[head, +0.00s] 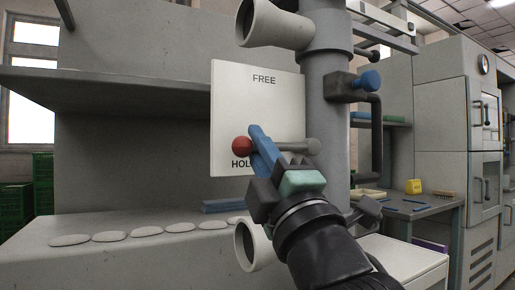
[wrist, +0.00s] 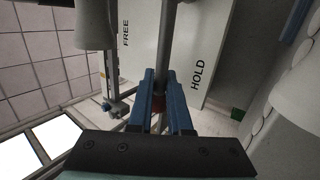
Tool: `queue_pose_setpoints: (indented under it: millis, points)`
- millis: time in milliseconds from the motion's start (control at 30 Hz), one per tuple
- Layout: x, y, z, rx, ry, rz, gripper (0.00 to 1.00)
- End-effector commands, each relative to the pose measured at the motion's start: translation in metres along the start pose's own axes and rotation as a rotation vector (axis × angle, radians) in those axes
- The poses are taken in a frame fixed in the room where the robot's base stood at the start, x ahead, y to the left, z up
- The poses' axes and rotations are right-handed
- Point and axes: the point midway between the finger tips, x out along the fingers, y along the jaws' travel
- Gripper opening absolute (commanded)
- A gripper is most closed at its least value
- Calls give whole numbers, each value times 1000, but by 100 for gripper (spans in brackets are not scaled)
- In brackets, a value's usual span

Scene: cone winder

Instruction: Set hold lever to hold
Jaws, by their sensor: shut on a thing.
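The hold lever is a grey rod (head: 290,145) with a red ball knob (head: 242,147), pivoted at its right end. It lies about level across a white plate (head: 284,100) marked FREE at the top and HOLD at the bottom, with the knob just above the HOLD lettering. My gripper (head: 257,131) has its blue fingers shut on the rod beside the knob. In the wrist view the rod (wrist: 168,40) runs between the fingertips (wrist: 167,75); the knob is mostly hidden behind the fingers. Part of the HOLD lettering is hidden by my gripper in the head view.
A grey column (head: 325,95) with a blue-knobbed handle (head: 369,81) stands right of the plate. Pale cones (head: 262,22) project above and below. A grey ledge (head: 100,262) with several flat white discs is at lower left. A side table (head: 425,212) stands behind right.

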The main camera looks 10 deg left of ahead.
Motion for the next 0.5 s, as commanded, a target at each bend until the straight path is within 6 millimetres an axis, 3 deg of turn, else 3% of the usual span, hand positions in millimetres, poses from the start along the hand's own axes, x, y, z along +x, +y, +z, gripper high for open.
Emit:
queue_pose_setpoints:
  millis: [100,133,267,500]
  points:
    - [0,-2,1,0,-2,-6,0]
    - [0,-2,1,0,-2,-6,22]
    - [0,-2,1,0,-2,-4,46]
    - [0,-1,1,1,-2,-2,47]
